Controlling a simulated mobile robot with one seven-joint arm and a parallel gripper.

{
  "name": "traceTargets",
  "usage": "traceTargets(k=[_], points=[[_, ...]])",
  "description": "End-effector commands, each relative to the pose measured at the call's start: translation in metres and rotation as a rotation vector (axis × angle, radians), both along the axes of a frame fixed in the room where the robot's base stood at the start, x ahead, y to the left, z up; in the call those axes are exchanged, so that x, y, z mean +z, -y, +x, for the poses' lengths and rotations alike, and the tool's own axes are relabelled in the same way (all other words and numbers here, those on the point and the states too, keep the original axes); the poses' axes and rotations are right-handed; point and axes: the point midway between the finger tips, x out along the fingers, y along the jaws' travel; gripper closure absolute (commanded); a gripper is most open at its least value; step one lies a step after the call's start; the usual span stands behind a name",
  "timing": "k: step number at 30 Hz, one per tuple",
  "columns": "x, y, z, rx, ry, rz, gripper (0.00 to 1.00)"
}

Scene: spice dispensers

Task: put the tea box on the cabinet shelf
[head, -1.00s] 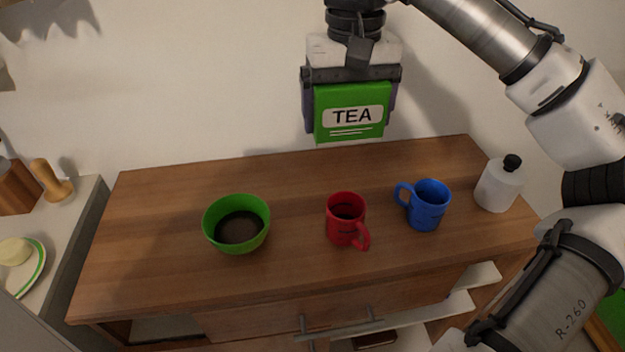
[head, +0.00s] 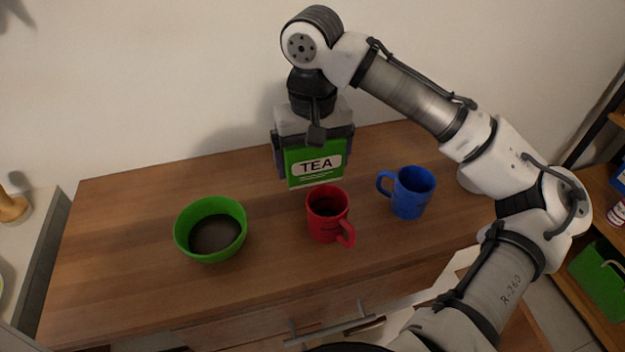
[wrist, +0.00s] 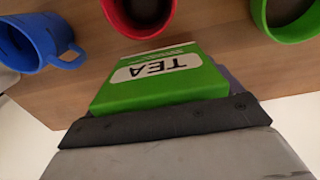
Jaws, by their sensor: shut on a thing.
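The green tea box (head: 313,170), with a white label reading TEA, hangs upright in my gripper (head: 313,147). My gripper is shut on its upper part. In the head view the box appears just behind the red mug, over the back of the wooden cabinet top; whether it touches the top cannot be told. In the wrist view the tea box (wrist: 160,78) sticks out from my gripper (wrist: 165,122) towards the mugs. The cabinet (head: 110,270) has a wooden top and handles at its front; its shelf inside is mostly hidden by my arm.
A red mug (head: 325,220), a blue mug (head: 413,190) and a green bowl (head: 210,230) with dark contents stand on the cabinet top. My arm covers its right side. A wooden shelf unit (head: 597,190) with a green container (head: 600,280) stands at the right. The top's left end is clear.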

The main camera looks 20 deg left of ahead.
Motion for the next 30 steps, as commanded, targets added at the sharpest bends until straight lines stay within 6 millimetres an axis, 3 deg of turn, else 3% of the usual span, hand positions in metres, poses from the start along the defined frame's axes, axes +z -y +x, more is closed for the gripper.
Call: traceTargets(k=[13, 27, 28, 30], points=[[-0.053, 0.0, 0.0, -0.002, 0.0, 0.0, 0.39], [-0.062, 0.0, 0.0, -0.001, 0.0, 0.001, 0.39], [-0.063, 0.0, 0.0, 0.0, 0.001, 0.001, 0.08], [-0.062, 0.0, 0.0, 0.0, 0.001, 0.001, 0.0]])
